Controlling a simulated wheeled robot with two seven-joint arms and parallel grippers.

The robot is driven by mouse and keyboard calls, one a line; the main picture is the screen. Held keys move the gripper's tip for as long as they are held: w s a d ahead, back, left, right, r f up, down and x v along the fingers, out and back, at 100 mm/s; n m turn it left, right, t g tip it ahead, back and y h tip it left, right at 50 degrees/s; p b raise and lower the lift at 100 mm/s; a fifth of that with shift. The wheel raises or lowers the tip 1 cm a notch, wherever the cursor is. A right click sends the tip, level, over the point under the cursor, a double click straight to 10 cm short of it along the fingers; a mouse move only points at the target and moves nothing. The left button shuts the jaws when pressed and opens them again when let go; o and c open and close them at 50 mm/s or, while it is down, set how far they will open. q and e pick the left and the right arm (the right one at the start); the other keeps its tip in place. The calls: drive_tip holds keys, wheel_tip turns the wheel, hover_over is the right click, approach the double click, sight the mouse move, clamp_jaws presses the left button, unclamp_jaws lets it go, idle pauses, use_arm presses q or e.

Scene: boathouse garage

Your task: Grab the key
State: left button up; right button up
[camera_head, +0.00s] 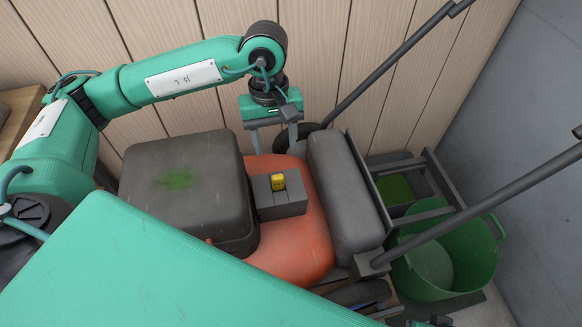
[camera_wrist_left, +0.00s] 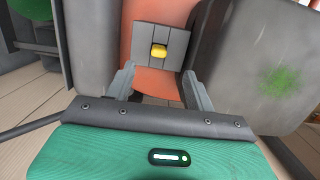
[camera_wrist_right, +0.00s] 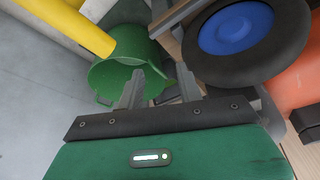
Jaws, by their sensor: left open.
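A small yellow piece (camera_head: 278,181), which looks like the key, sits upright in a dark grey block (camera_head: 283,208) on the orange machine body (camera_head: 299,244). It also shows in the left wrist view (camera_wrist_left: 159,51), between and beyond the fingertips. My left gripper (camera_head: 275,148) is open and empty, pointing down behind the block and apart from the key. My right gripper (camera_wrist_right: 160,72) is open and empty in its wrist view, far from the key. The key's lower part is hidden in the block.
A dark grey box with a green smudge (camera_head: 180,190) stands left of the block. A grey padded bar (camera_head: 343,191) lies right of it. A dark handle bar (camera_head: 395,58) rises behind. A green tub (camera_head: 462,262) stands at the right. The plank wall (camera_head: 235,30) is close behind.

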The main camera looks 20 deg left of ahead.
sight(278, 176)
use_arm(q)
drive_tip(key=f, duration=0.8)
drive_tip(key=shift+s+f, duration=0.2)
drive_tip(key=shift+f, duration=0.05)
drive_tip(key=f, duration=0.4)
drive_tip(key=shift+w+f, duration=0.15)
drive_tip(key=shift+w, duration=0.15)
drive_tip(key=shift+f, duration=0.4)
drive_tip(key=c, duration=1)
